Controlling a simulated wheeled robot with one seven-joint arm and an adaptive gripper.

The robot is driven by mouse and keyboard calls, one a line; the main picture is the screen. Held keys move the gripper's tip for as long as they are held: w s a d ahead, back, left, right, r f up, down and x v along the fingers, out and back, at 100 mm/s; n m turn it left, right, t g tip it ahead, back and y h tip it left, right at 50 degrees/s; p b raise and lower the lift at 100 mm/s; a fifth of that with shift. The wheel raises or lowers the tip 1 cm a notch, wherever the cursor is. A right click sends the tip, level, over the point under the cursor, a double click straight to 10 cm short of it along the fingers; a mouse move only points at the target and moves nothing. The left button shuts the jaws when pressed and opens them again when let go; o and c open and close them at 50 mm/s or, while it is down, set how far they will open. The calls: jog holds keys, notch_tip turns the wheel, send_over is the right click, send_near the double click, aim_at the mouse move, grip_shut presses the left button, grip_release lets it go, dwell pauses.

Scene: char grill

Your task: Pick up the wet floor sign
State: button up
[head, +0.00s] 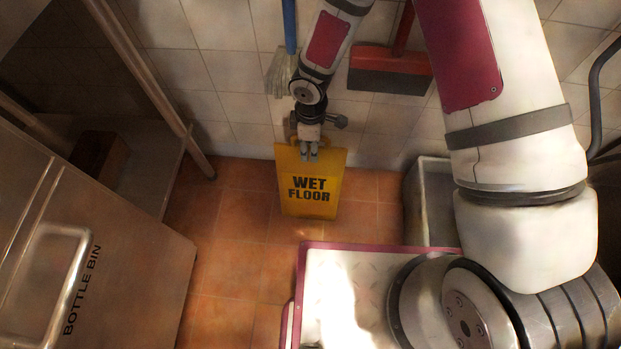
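The yellow wet floor sign (310,188) stands upright on the orange tiles near the back wall, with black "WET FLOOR" lettering facing me. My gripper (310,153) is at the sign's top edge, pointing down, with its fingers overlapping the upper part of the panel in the head view. The fingers look close together. I cannot tell whether they are closed on the sign or only in front of it. The sign's far side is hidden.
A metal bottle bin (130,250) stands at left. A grey bin (430,205) is right of the sign, partly hidden by my arm. A mop (281,70) and a red broom (390,68) are against the tiled wall. Floor (225,260) left of my base is clear.

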jog(key=shift+c, duration=0.5)
grip_shut()
jog(key=shift+r, duration=0.15)
